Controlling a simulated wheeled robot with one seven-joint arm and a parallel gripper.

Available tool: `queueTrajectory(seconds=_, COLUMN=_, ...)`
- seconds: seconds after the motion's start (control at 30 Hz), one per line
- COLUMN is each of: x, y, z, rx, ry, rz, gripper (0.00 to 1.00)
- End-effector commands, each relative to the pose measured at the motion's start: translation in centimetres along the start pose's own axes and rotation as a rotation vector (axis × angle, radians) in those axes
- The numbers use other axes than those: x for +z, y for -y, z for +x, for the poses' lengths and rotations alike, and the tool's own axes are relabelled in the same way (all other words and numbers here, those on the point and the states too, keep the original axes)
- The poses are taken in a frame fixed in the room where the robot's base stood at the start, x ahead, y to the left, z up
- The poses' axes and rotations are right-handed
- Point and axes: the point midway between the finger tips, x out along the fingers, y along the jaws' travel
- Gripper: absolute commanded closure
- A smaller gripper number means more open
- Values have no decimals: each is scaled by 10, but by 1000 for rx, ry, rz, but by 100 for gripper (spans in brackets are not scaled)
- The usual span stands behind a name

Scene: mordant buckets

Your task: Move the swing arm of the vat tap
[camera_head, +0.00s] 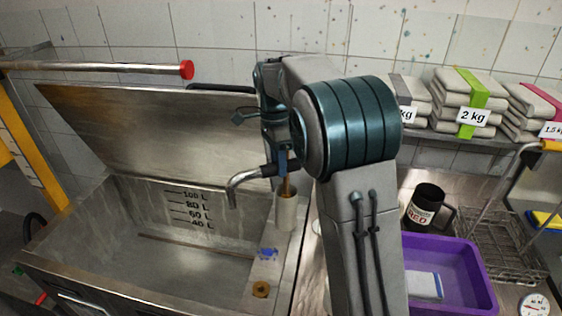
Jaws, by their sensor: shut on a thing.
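The vat tap rises from a grey upright post (286,212) on the vat's right ledge, with a brass-coloured stem above it. Its swing arm (240,181) is a bent grey spout with a dark sleeve, pointing left over the vat with its mouth down. My gripper (282,163) comes down from above at the tap's top and is shut on the swing arm near the stem. The fingertips are partly hidden by my own arm. The steel vat (150,262) stands open, with litre marks on its inner back wall.
The vat's raised lid (150,130) leans behind the tap. A red-ended bar (120,68) reaches in at upper left. At right are a black mug (424,205), a purple tub (450,265), a wire rack (498,240) and shelved bags (468,90). Space over the vat looks clear.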

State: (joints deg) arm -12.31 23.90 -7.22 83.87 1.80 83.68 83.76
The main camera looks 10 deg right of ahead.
Motion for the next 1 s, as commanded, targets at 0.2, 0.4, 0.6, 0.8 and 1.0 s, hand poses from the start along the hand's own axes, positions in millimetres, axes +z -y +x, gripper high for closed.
queueTrajectory(seconds=0.2, x=-5, y=4, z=-2, rx=-3, ry=5, rz=38, gripper=100)
queueTrajectory(seconds=0.4, x=-6, y=4, z=-2, rx=-4, ry=6, rz=41, gripper=100)
queueTrajectory(seconds=0.6, x=-6, y=4, z=-2, rx=-4, ry=6, rz=40, gripper=61)
queueTrajectory(seconds=0.8, x=-6, y=4, z=-1, rx=-3, ry=7, rz=40, gripper=48)
queueTrajectory(seconds=1.0, x=-5, y=4, z=-4, rx=-4, ry=7, rz=39, gripper=48)
